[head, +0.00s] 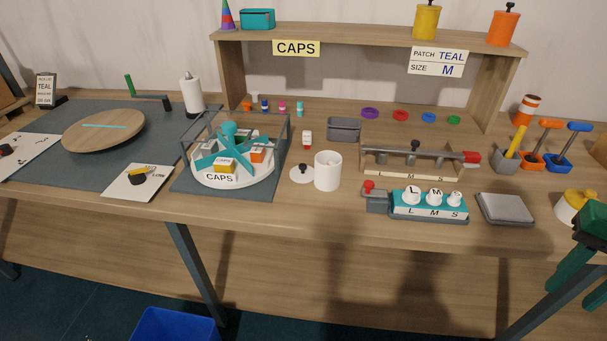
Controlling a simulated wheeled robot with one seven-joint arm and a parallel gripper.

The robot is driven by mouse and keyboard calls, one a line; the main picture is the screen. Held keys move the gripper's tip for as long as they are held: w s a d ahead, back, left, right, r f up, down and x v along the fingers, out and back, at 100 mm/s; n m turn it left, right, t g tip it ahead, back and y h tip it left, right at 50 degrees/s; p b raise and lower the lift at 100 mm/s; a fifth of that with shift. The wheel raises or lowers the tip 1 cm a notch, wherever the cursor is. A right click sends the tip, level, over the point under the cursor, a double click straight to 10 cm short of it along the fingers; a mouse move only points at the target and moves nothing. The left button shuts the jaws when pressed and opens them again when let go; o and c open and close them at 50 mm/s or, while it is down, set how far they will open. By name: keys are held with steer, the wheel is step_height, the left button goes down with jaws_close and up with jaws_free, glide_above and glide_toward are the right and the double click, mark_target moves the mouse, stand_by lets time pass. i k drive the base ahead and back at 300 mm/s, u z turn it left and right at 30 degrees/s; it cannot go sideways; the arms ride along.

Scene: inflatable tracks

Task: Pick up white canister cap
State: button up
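The white canister cap (301,174) is a flat white disc with a small black knob. It lies on the workbench, knob up, just left of an open white canister (328,171). My gripper (563,295) shows at the right edge, partly cut off by the frame. Its two green fingers stand apart with nothing seen between them. It is in front of the bench's right part, far to the right of the cap.
Left of the cap is a caged white turntable (222,176) with a CAPS label. A grey bin (344,128) and a wooden gauge rack (410,160) stand behind and right. A teal L-M-S block (429,205) and a grey pad (506,208) lie toward the front edge.

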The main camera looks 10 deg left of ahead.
mark_target(302, 173)
steer(key=k, duration=1.3)
steer(key=u, duration=0.45)
steer(key=i, duration=1.95)
steer(key=z, duration=0.45)
